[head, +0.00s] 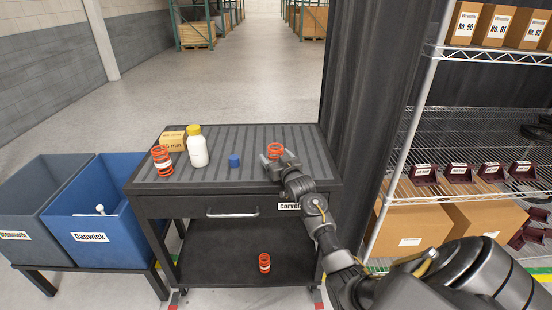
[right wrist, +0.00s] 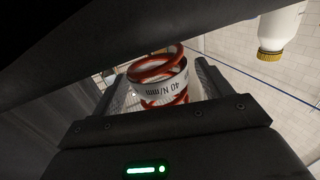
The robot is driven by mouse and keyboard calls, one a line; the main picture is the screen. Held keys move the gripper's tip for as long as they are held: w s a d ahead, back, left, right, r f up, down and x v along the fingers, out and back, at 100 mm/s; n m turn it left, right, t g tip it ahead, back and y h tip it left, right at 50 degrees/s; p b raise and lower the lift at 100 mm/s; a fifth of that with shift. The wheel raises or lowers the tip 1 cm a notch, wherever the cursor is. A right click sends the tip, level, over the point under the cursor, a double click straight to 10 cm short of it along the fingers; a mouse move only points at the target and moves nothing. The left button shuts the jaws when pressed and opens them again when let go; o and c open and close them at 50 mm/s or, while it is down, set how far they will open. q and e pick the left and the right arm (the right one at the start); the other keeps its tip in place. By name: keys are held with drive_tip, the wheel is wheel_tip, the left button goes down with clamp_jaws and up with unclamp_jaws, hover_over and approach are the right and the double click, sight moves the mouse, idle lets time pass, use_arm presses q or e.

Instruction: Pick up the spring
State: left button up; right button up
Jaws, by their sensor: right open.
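An orange-red spring (head: 275,149) stands at the right of the cart top, partly hidden by my right gripper (head: 275,160). In the right wrist view this spring (right wrist: 160,75) shows between the two fingers, with a white band reading 40 N/mm. The jaws are open around it; I cannot tell whether either finger touches it. A second orange spring (head: 162,161) with a white band stands at the left of the cart top. A third spring (head: 264,263) stands on the lower shelf. My left gripper is not in view.
On the cart top (head: 215,177) are a small box (head: 172,139), a white bottle (head: 198,150) with a yellow cap and a blue cylinder (head: 234,161). A grey bin (head: 28,220) and a blue bin (head: 105,235) stand left. A wire shelf (head: 470,145) stands right, beside a dark curtain.

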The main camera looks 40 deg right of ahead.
sight(279, 153)
drive_tip(key=shift+w+r, duration=0.1)
drive_tip(key=c, duration=1.4)
drive_tip(key=shift+o, duration=0.2)
drive_tip(key=shift+r, duration=0.5)
wheel_tip(279, 153, up, 2)
drive_tip(key=shift+a+r+b, duration=0.1)
drive_tip(key=shift+r+b, duration=0.15)
drive_tip(key=shift+b, duration=0.25)
drive_tip(key=s+a+r+b, duration=0.1)
drive_tip(key=s+a+r, duration=0.8)
drive_tip(key=s, duration=0.1)
drive_tip(key=shift+s+r, duration=0.25)
